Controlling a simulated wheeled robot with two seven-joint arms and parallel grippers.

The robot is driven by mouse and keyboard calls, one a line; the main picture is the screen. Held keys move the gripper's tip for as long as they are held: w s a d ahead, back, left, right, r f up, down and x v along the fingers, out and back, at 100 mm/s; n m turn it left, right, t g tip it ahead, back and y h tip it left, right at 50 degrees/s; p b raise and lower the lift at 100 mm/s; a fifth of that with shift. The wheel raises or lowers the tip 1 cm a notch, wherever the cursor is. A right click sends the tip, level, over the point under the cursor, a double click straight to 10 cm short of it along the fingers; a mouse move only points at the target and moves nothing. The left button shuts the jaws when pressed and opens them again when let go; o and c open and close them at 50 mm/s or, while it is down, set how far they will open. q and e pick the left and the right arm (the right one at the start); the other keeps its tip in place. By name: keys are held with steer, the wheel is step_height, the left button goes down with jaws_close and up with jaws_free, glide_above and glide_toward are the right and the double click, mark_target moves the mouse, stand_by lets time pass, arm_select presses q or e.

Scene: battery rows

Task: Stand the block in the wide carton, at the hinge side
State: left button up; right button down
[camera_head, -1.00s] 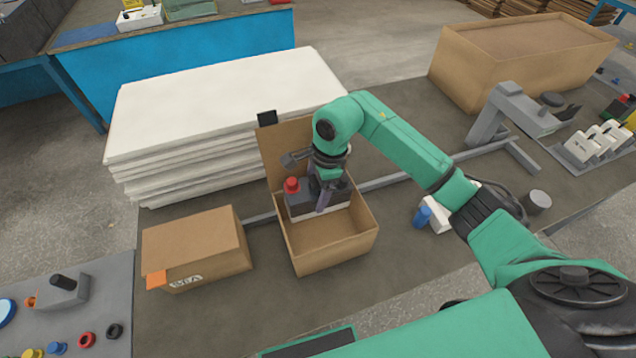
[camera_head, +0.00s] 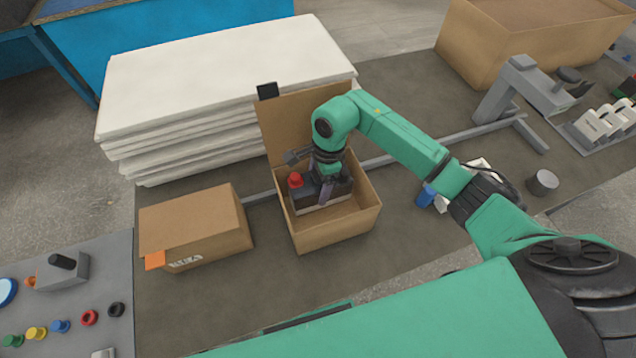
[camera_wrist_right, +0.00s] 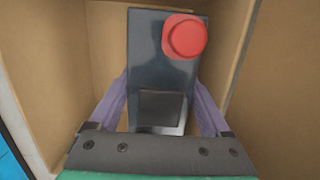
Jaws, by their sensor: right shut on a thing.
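The block (camera_head: 338,190) is dark with a pale lower edge and a red round cap (camera_head: 295,180) at its left end. My right gripper (camera_head: 326,188) is shut on it from above. The block is inside the walls of the open wide carton (camera_head: 340,233), near the side where the raised lid (camera_head: 285,130) joins. Bare floor shows in front of it. Whether its underside touches the floor is hidden. In the right wrist view the block (camera_wrist_right: 150,60) lies between the purple fingers (camera_wrist_right: 160,100), carton walls around it. My left gripper is out of view.
A closed carton (camera_head: 195,228) with an orange tab stands left of the wide carton. A stack of white sheets (camera_head: 220,80) is behind. A grey bar (camera_head: 400,155) runs along the table. A blue item (camera_head: 426,195) and a grey cylinder (camera_head: 541,182) lie to the right.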

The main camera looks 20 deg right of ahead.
steer(key=shift+r, duration=0.2)
steer(key=shift+c, duration=0.5)
jaws_free()
steer(key=shift+f, duration=0.15)
steer(key=shift+s, duration=0.1)
steer(key=shift+r+p, duration=0.4)
steer(key=shift+a+r+p, duration=0.1)
steer(key=shift+r+p, duration=0.4)
steer(key=r+b, duration=0.1)
steer(key=r, duration=0.2)
steer(key=d+r+b, duration=0.1)
steer(key=r, duration=0.3)
steer(key=d+r+b, duration=0.1)
steer(key=r+b, duration=0.1)
steer(key=r, duration=0.2)
steer(key=shift+r, duration=0.2)
